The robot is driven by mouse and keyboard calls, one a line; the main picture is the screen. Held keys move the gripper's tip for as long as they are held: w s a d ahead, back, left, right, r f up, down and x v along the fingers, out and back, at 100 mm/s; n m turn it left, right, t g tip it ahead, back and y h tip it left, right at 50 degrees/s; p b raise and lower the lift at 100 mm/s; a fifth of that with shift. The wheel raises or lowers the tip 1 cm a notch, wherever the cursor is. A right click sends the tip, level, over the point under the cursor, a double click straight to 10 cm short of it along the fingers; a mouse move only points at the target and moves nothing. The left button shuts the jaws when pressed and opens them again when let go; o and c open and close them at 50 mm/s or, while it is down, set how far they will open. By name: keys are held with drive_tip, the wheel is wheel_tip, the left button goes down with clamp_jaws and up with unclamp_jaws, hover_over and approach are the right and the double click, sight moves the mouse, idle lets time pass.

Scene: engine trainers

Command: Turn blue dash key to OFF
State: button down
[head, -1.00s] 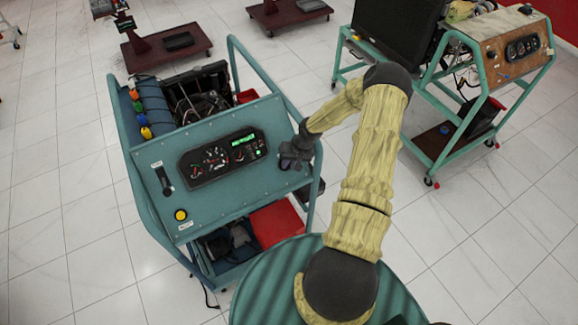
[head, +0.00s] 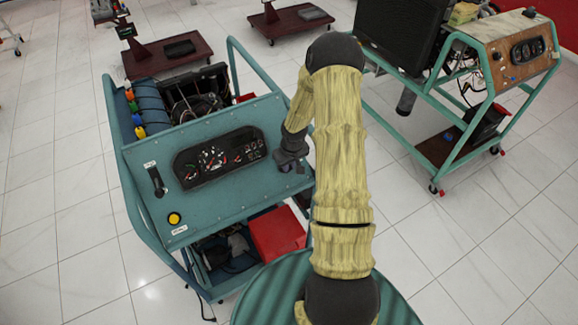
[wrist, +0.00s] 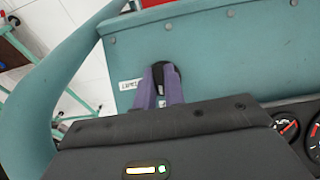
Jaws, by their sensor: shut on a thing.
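The blue-green dash panel (head: 232,195) faces me on its wheeled frame. It also fills much of the wrist view (wrist: 220,60). My gripper (head: 291,163) is at the panel's right end in the head view. In the wrist view its two purple fingers (wrist: 161,85) are closed on a small dark key (wrist: 162,73) at the panel, beside a white label (wrist: 130,85). The fingers hide most of the key, so its exact angle is hard to read. The instrument cluster (head: 217,158) is dark, with no green display lit.
A lever (head: 157,182) and a yellow button (head: 174,218) sit on the panel's left side. A second trainer with a wooden panel (head: 507,58) stands at the right. A red box (head: 275,235) is on the shelf below. Open tiled floor lies left.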

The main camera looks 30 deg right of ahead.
drive_tip(key=c, duration=1.5)
unclamp_jaws()
drive_tip(key=s+r, duration=0.1)
drive_tip(key=r, duration=0.4)
drive_tip(key=s+r+b, duration=0.1)
drive_tip(key=r, duration=0.5)
drive_tip(key=s+r, duration=0.1)
drive_tip(key=r, duration=0.5)
drive_tip(key=shift+a, duration=0.1)
drive_tip(key=shift+m+t, duration=0.3)
drive_tip(key=s+a+r, duration=0.2)
drive_tip(key=s+a, duration=0.3)
drive_tip(key=s+a+r, duration=0.2)
drive_tip(key=s+a, duration=0.3)
drive_tip(key=s+a+r, duration=0.2)
drive_tip(key=s+a, duration=0.3)
drive_tip(key=shift+s+r, duration=0.1)
drive_tip(key=shift+s, duration=0.1)
